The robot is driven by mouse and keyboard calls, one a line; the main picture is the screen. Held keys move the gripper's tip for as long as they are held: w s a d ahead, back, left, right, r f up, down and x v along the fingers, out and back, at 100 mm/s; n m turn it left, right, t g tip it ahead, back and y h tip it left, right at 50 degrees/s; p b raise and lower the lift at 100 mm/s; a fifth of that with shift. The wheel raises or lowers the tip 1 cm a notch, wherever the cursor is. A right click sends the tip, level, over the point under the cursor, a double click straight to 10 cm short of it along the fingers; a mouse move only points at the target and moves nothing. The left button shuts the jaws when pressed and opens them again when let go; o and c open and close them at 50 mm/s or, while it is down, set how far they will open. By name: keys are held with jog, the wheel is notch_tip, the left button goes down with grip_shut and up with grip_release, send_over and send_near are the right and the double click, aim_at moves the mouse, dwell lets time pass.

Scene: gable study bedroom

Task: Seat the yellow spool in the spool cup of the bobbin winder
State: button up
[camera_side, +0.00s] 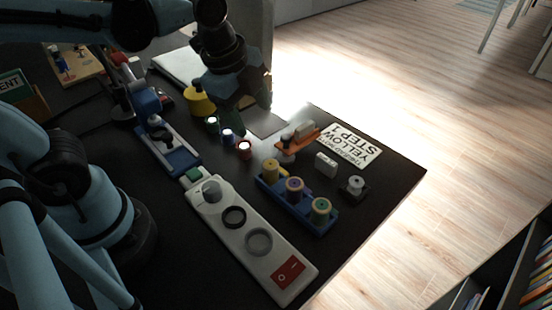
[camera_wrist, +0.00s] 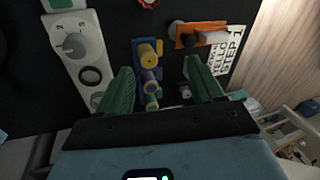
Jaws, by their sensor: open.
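The yellow spool (camera_side: 270,172) stands upright at the far end of a blue rack (camera_side: 268,192), with a purple spool (camera_side: 294,188) and a green spool (camera_side: 320,210) beside it. In the wrist view the yellow spool (camera_wrist: 147,50) shows between my fingers, some way off. My gripper (camera_side: 247,112) is open and empty, above the table beyond the rack. The white bobbin winder (camera_side: 225,222) lies left of the rack, with a grey knob, a black ring (camera_side: 234,217), a grey round cup (camera_side: 258,241) and a red switch (camera_side: 288,272). The cup looks empty.
Three small bobbins (camera_side: 228,137) and a yellow pot (camera_side: 200,100) stand near my gripper. An orange tool (camera_side: 300,138), a white block (camera_side: 326,163), a small grey spool on a black base (camera_side: 355,187) and a card (camera_side: 350,146) lie toward the right table edge.

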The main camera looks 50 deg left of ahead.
aim_at(271, 164)
jog(key=shift+w+d+f+m+g, duration=0.15)
jog(key=shift+d+f+m+g, duration=0.45)
jog(key=shift+f+m, duration=1.1)
jog(key=shift+w+d+f+m+g, duration=0.2)
jog(key=shift+d+f+m+g, duration=0.35)
jog(key=shift+m, duration=2.15)
jog(key=shift+w+d+f+m+g, duration=0.15)
jog(key=shift+d+f+m+g, duration=0.45)
jog(key=shift+f+m, duration=1.15)
jog(key=shift+m, duration=0.45)
jog(key=shift+w+d+f, duration=0.1)
jog(key=shift+d+f, duration=0.05)
jog(key=shift+f, duration=0.95)
jog(key=shift+w+d+f, duration=0.1)
jog(key=shift+f, duration=0.95)
jog(key=c, duration=1.1)
jog(key=shift+r, duration=0.1)
